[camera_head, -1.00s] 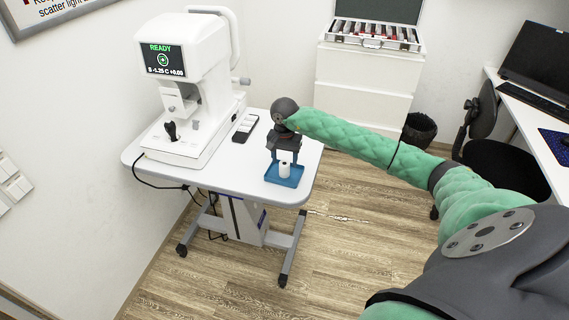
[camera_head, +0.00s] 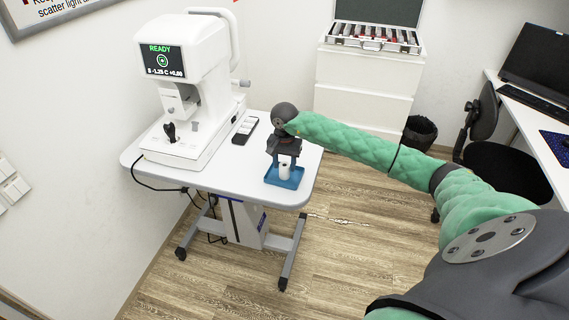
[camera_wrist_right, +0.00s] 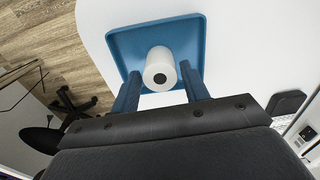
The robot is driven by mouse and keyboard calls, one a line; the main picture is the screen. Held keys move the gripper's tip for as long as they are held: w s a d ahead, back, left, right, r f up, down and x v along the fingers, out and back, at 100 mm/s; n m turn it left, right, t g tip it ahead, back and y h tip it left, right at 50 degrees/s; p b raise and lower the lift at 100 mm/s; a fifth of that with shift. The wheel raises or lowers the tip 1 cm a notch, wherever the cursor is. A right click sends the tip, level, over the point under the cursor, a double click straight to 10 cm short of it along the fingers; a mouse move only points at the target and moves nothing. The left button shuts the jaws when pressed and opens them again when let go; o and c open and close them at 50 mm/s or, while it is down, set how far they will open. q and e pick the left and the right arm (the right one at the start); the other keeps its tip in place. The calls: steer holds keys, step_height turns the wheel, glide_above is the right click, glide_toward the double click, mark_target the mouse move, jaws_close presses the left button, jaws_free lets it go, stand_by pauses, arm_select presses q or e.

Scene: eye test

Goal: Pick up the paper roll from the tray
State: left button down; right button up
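The white paper roll (camera_head: 284,172) stands upright in the blue tray (camera_head: 271,181) near the front right of the white table. In the right wrist view, the roll (camera_wrist_right: 165,60) shows its dark core hole, and the tray (camera_wrist_right: 125,42) lies behind it. My right gripper (camera_head: 285,161) points down over the tray with a finger on each side of the roll. In the right wrist view, my right gripper (camera_wrist_right: 160,70) is open, with narrow gaps between fingers and roll. My left gripper is not in view.
A white eye-test machine (camera_head: 190,90) stands on the left of the table (camera_head: 225,185). A dark remote-like device (camera_head: 245,131) lies between it and the tray. A white drawer cabinet (camera_head: 365,85) with a lens case (camera_head: 374,38) stands behind.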

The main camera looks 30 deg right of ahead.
mark_target(284, 165)
steer(key=c, duration=0.4)
steer(key=shift+r, duration=0.2)
steer(key=shift+r, duration=1.8)
